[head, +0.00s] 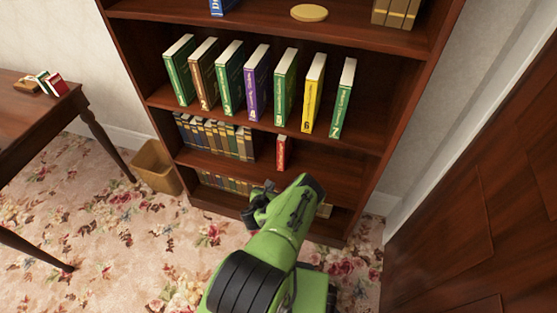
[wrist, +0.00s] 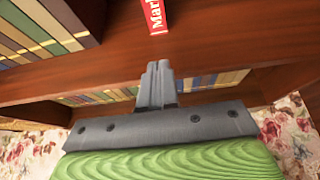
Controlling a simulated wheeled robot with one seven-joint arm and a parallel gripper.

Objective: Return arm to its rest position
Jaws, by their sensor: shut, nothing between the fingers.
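My green arm reaches up from the bottom of the head view toward the lower shelves of the bookcase (head: 300,169). My gripper (head: 262,190) is in front of the lower shelves, below a small red book (head: 282,153). In the wrist view my gripper (wrist: 156,72) has its grey fingers together with nothing between them. The red book (wrist: 153,14) stands on the shelf just beyond the fingertips, apart from them as far as I can tell.
Several numbered books (head: 257,84) stand spaced on the shelf above. A wastebasket (head: 157,168) and a wooden table (head: 38,123) are at left. A dark wooden panel (head: 490,190) is close at right. Flowered carpet (head: 120,225) is open at lower left.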

